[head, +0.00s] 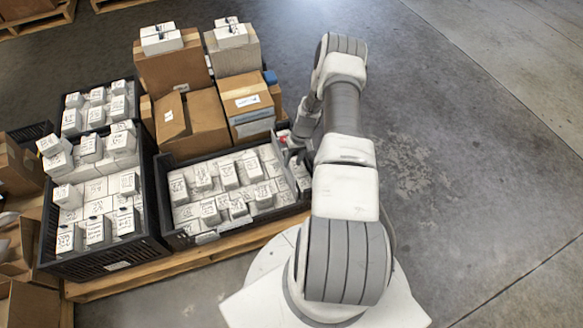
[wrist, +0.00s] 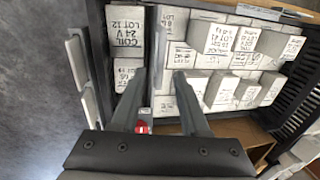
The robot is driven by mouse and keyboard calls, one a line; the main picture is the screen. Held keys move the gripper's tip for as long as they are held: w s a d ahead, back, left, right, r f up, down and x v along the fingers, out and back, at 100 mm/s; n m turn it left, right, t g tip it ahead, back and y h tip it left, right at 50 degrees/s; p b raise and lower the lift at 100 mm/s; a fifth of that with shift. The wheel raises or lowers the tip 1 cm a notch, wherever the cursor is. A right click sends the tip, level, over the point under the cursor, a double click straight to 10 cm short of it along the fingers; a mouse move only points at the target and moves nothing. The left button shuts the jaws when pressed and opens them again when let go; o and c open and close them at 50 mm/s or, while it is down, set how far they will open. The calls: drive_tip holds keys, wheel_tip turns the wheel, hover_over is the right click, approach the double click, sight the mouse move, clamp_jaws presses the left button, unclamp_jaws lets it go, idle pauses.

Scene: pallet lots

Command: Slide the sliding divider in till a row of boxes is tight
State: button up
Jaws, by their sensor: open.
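A black crate (head: 240,225) holds rows of white boxes (head: 229,175) with handwritten marks. A thin dark upright strip (wrist: 151,40), which looks like the sliding divider, stands between the box marked COIL 24V LOT 12 (wrist: 125,20) and the main group of boxes (wrist: 225,38). My gripper (wrist: 167,76) is open above the crate's right end in the head view, its fingers on either side of the strip's near end. A red-marked part (wrist: 141,127) shows near the left finger. I cannot tell whether the fingers touch the divider.
A taller stack of black crates (head: 110,258) with white boxes stands left of this crate. Cardboard boxes (head: 190,122) stand behind it, and all share a wooden pallet (head: 190,262). The grey floor to the right is clear.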

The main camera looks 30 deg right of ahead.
sight(290, 169)
drive_tip(key=shift+w+a+f, duration=0.1)
drive_tip(key=shift+a+f, duration=0.05)
drive_tip(key=shift+f, duration=0.6)
drive_tip(key=shift+a+f, duration=0.15)
drive_tip(key=shift+f, duration=0.6)
drive_tip(key=shift+c, duration=0.2)
clamp_jaws()
